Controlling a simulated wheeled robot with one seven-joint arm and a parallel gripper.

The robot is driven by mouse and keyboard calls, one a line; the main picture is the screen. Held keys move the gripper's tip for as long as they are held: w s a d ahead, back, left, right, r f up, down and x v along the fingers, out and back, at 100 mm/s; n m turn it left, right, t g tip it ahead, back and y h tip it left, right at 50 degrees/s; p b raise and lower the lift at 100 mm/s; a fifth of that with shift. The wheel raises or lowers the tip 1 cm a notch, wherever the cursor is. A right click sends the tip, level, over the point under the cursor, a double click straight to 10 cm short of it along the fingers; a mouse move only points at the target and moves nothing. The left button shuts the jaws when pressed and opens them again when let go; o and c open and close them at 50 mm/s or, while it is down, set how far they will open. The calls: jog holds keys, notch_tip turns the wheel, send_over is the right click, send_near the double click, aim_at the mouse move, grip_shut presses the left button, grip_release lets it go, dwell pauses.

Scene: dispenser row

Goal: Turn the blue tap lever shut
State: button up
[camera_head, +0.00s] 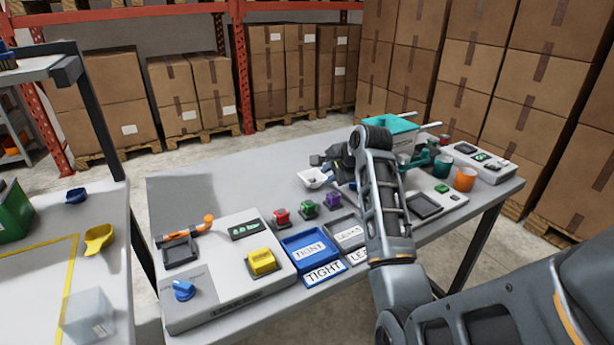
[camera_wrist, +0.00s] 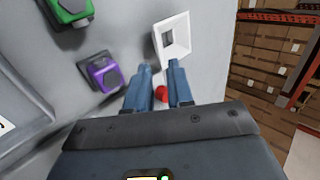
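A blue knob-like handle (camera_head: 183,290) sits on the front left corner of the white panel at the table's left end. It is the only blue handle I can make out on the table; I cannot tell whether it is turned open or shut. My gripper (camera_head: 335,165) is well away from it, over the table's middle near a white square funnel-like piece (camera_head: 313,177). In the wrist view my gripper (camera_wrist: 160,80) has its two fingers apart. A small red ball-like thing (camera_wrist: 161,93) shows between them, seemingly not gripped. The blue handle is outside the wrist view.
An orange-handled pipe (camera_head: 200,226) and a yellow block (camera_head: 262,261) share the left panel. Red, green and purple knobs (camera_head: 333,199), a blue tray (camera_head: 306,250) and a grey tray stand mid-table. A side table (camera_head: 120,250) stands left across a gap.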

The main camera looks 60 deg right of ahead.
aim_at(319, 182)
jog(key=shift+p+x, duration=0.45)
jog(key=shift+x, duration=2.7)
jog(key=shift+a, duration=0.2)
jog(key=shift+c, duration=0.3)
grip_shut()
